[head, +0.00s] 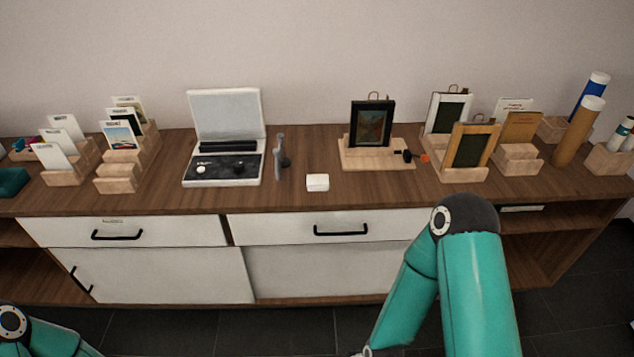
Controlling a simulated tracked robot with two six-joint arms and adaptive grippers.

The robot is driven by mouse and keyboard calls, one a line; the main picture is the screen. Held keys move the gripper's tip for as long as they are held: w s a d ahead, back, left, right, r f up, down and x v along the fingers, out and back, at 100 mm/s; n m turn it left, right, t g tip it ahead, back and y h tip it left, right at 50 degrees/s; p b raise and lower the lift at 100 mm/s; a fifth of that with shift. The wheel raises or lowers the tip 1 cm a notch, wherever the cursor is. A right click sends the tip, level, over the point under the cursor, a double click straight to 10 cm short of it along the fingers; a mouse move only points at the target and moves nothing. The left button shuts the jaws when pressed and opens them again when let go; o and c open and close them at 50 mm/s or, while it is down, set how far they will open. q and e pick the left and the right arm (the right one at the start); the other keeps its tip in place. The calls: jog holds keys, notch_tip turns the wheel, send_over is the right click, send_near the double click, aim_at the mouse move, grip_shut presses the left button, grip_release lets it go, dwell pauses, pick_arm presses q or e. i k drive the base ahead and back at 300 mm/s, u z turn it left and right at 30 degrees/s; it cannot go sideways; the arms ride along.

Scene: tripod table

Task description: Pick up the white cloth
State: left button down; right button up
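A small white folded block, which looks like the white cloth (317,183), lies on the wooden cabinet top (370,190) near its front edge, about the middle of the head view. Nothing touches it. My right arm comes in from the lower right with its elbow raised in front of the cabinet, and its forearm points down out of the picture. My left arm shows only a little at the lower left corner. Neither gripper's fingers show in the head view.
A framed picture (371,125) on a wooden base stands to the right. Card racks (120,170) stand at the left, more frames and tubes (579,132) at the right. Drawers with black handles (341,232) face me.

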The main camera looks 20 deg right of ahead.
aim_at(319, 181)
jog(key=u, duration=0.05)
jog(key=i, duration=0.85)
